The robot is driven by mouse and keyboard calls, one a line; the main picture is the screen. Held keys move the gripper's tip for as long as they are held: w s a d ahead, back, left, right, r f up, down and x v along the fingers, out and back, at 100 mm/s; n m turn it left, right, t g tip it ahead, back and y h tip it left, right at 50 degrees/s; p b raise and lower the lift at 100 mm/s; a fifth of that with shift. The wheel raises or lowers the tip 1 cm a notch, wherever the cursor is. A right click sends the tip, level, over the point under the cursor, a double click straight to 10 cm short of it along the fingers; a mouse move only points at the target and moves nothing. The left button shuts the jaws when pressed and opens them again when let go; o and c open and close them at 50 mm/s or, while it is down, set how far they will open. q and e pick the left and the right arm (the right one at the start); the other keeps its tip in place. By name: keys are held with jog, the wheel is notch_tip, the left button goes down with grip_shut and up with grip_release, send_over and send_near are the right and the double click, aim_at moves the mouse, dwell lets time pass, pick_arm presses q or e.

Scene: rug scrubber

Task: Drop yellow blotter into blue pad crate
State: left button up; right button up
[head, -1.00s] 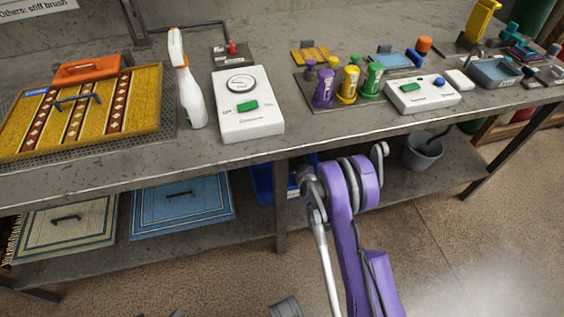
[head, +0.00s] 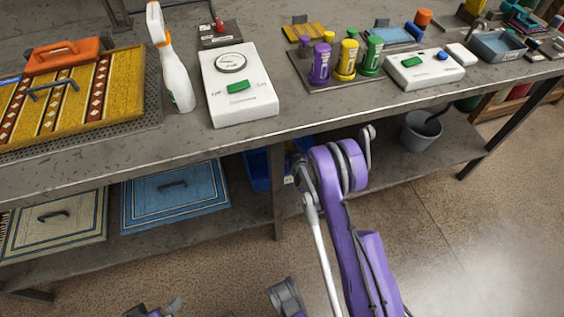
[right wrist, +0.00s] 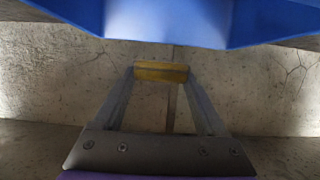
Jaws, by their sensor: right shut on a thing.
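The blue pad crate (head: 258,172) stands on the lower shelf under the bench, partly hidden by a bench leg and my right arm. In the right wrist view the crate (right wrist: 180,22) fills the top middle. My right gripper (right wrist: 161,73) is shut on a small yellow block, which I take for the yellow blotter (right wrist: 160,71). It is held between the fingertips, just below the crate's edge in that picture; I cannot tell the height or gap. In the head view the right gripper's fingers and the blotter are hidden. My left gripper's fingers do not show.
The bench top (head: 230,145) overhangs the lower shelf (head: 190,233), with a leg (head: 277,195) close to the crate. A blue mat (head: 174,192) lies left of the crate. A grey bucket (head: 420,132) stands to the right. The floor in front is clear.

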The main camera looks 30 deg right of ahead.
jog(key=o, duration=1.3)
jog(key=shift+c, duration=0.2)
jog(key=shift+s+r, duration=0.1)
jog(key=v, duration=1)
jog(key=shift+s+a, duration=0.15)
jog(key=shift+s, duration=0.1)
jog(key=shift+r, duration=0.1)
